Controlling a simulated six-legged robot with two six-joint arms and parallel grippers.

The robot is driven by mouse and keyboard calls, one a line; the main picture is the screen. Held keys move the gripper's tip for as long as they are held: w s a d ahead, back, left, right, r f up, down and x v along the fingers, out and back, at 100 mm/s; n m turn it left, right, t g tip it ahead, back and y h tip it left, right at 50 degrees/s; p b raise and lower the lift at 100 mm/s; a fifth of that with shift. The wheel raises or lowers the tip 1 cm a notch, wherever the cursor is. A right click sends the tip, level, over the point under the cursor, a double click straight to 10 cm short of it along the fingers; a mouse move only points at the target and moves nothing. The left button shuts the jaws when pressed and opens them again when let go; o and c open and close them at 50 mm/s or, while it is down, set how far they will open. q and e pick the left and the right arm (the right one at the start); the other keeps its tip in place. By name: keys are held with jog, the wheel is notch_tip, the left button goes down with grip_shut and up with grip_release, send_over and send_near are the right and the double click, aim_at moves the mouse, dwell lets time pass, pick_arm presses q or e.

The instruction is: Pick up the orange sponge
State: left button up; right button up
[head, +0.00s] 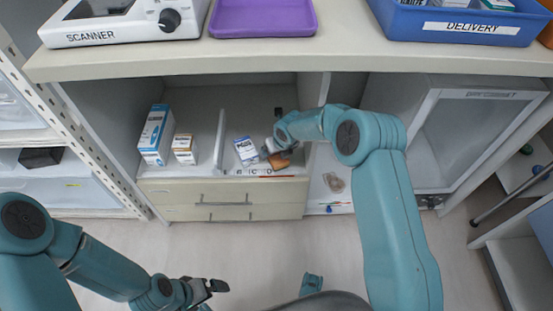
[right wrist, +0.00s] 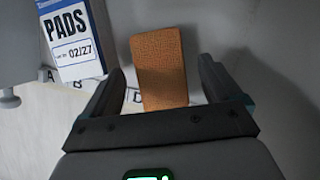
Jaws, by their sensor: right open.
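The orange sponge (right wrist: 158,62) stands upright on a shelf in the right wrist view. It also shows in the head view (head: 279,161), partly covered by my right gripper. My right gripper (right wrist: 163,84) is open, with one finger on each side of the sponge's lower part. Gaps show between the sponge and both fingers, and it is not gripped. My left gripper (head: 212,287) is low over the floor at the left, away from the shelf; its jaw opening is too small to read.
A white-and-blue PADS box (right wrist: 72,40) stands left of the sponge. A thin divider (head: 219,143) separates it from a blue box (head: 157,134) and a small orange-white box (head: 184,149). The counter above (head: 300,59) holds a scanner (head: 122,22), purple tray (head: 262,17) and DELIVERY bin (head: 455,27).

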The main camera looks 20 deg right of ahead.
jog(key=shift+w+f, duration=0.3)
jog(key=shift+f, duration=0.35)
jog(key=shift+f, duration=0.3)
jog(key=c, duration=1.1)
notch_tip(320, 180, up, 11)
jog(key=p, duration=0.3)
jog(key=shift+f, duration=0.2)
jog(key=shift+c, duration=0.3)
jog(key=o, duration=0.5)
jog(key=c, duration=0.3)
